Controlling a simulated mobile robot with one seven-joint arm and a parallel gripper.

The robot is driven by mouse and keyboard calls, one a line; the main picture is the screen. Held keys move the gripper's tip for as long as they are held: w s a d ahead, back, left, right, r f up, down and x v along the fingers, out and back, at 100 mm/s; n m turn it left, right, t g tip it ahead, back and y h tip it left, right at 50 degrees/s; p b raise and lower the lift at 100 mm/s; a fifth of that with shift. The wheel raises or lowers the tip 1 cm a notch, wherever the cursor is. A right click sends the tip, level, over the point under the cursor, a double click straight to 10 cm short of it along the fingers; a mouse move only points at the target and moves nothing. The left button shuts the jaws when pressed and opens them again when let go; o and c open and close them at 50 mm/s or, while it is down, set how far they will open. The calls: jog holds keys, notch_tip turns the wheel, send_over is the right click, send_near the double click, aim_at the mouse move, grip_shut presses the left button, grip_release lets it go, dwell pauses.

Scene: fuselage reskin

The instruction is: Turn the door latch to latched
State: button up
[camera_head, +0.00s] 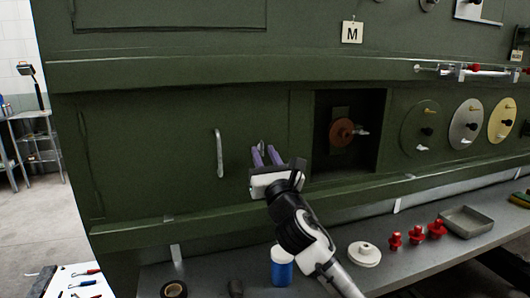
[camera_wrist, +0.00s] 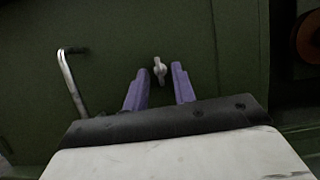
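The door is a dark green panel (camera_head: 160,140) with a curved silver handle (camera_head: 219,153). The handle also shows at the left of the wrist view (camera_wrist: 72,80). The door latch is a small pale grey knob (camera_wrist: 160,67) on the green surface, right of the handle. My gripper (camera_head: 264,153) is in front of the panel with its two purple fingers apart. In the wrist view my gripper (camera_wrist: 160,80) has one finger on each side of the latch, with gaps showing. I cannot tell how deep the fingertips reach. In the head view the fingers mostly hide the latch.
Right of my gripper is an open square recess (camera_head: 375,110) with a brown round part (camera_head: 342,132). Below, a grey bench (camera_head: 400,265) holds a blue can (camera_head: 282,270), a white disc (camera_head: 364,254), red knobs (camera_head: 416,234) and a tray (camera_head: 467,222). A green ledge (camera_head: 200,223) runs under the door.

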grip_shut()
